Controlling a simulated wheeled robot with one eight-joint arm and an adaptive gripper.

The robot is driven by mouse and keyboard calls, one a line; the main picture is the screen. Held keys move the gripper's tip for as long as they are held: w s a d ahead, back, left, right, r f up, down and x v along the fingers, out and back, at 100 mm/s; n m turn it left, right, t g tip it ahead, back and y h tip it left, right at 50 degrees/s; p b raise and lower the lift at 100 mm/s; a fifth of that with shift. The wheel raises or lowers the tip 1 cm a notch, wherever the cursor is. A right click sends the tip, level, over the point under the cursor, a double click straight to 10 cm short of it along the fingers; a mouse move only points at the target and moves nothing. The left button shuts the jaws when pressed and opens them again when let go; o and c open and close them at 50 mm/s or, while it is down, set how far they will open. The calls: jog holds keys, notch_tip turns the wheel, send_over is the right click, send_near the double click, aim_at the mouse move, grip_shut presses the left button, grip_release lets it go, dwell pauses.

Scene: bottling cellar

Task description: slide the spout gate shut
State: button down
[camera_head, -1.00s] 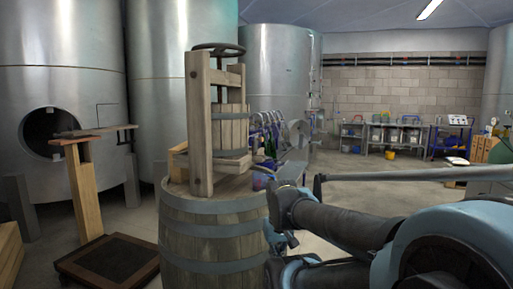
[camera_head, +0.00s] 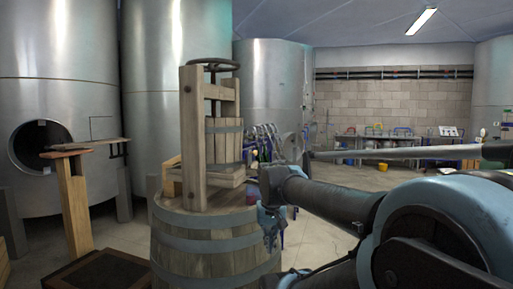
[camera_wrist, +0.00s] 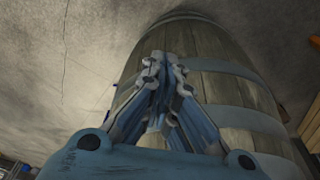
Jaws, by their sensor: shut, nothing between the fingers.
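A wooden press (camera_head: 194,140) with a dark handwheel and a slatted basket (camera_head: 223,140) stands upright on a barrel (camera_head: 200,245). I cannot clearly make out the spout gate in either view; the area right of the press base is small and partly crowded by things behind it. My gripper (camera_head: 270,240) hangs at the right side of the barrel, below the press base, in the head view. In the wrist view my gripper (camera_wrist: 165,65) is shut and empty, its fingers in front of the barrel's staves (camera_wrist: 205,50). I cannot tell whether it touches the barrel.
A wooden post with a board on top (camera_head: 72,200) stands left of the barrel on a dark platform. Large steel tanks (camera_head: 60,90) rise behind. A bench with bottling items (camera_head: 375,140) lines the far brick wall. Open floor lies at the middle right.

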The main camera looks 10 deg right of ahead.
jog(key=w+r+m, duration=0.3)
jog(key=w+r, duration=0.7)
jog(key=r, duration=0.4)
jog(key=w+d+r+m+h, duration=0.1)
jog(key=w+r+m, duration=0.2)
jog(key=w+r, duration=0.8)
jog(key=w+d+r+m+h, duration=0.1)
jog(key=w+r+m, duration=0.2)
jog(key=w+r, duration=0.8)
notch_tip(320, 180, up, 6)
jog(key=shift+r, duration=0.15)
notch_tip(320, 180, down, 13)
jog(key=shift+w+d, duration=0.25)
jog(key=shift+w, duration=0.05)
jog(key=shift+f, duration=0.2)
